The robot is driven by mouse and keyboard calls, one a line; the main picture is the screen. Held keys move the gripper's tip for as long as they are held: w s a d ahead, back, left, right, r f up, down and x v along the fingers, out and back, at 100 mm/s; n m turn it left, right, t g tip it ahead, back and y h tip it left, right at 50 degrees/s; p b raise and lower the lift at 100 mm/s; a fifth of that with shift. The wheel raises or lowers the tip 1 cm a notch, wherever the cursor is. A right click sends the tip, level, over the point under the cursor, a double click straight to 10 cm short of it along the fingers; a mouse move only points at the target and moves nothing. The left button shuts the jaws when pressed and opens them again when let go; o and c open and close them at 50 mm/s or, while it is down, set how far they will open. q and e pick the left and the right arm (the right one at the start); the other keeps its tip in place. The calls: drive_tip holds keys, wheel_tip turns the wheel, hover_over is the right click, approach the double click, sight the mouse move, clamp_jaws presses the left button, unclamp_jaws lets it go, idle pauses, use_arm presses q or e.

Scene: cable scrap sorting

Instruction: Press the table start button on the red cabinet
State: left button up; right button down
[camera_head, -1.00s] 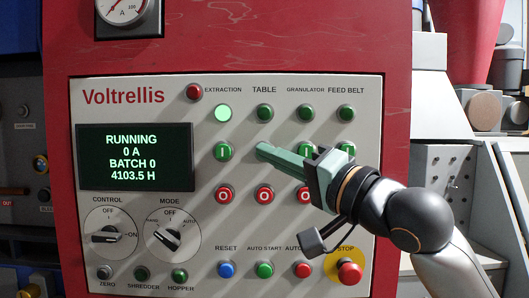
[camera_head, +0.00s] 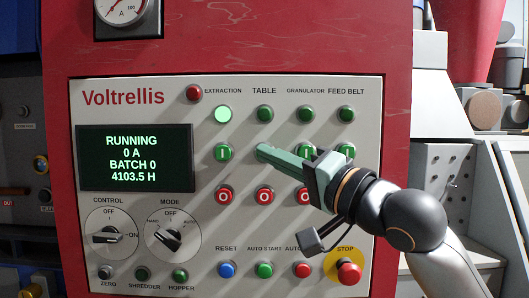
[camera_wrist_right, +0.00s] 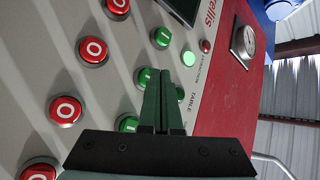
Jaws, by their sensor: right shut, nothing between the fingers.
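The red cabinet (camera_head: 240,50) carries a pale control panel. My right gripper (camera_head: 261,152) is shut and empty, its fingertips in front of the table start button in the TABLE column. They hide that button in the head view. In the right wrist view the green table start button (camera_wrist_right: 143,76) shows partly beside the shut fingers (camera_wrist_right: 157,75). I cannot tell whether the fingertips touch it. The table lamp (camera_head: 265,113) is dark green, while the extraction lamp (camera_head: 223,114) is lit. My left gripper is not in view.
The extraction start button (camera_head: 223,152) is just left of the fingertips. Red stop buttons, such as the table stop (camera_head: 264,195), sit below. The red emergency stop (camera_head: 349,272) is below my right wrist. The display (camera_head: 134,157) reads RUNNING, 0 A, BATCH 0.

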drive_tip(key=shift+w+p, duration=0.35)
drive_tip(key=shift+w, duration=0.1)
idle(0.5)
drive_tip(key=shift+s, duration=0.85)
drive_tip(key=s, duration=0.5)
drive_tip(key=shift+b, duration=0.3)
idle(0.5)
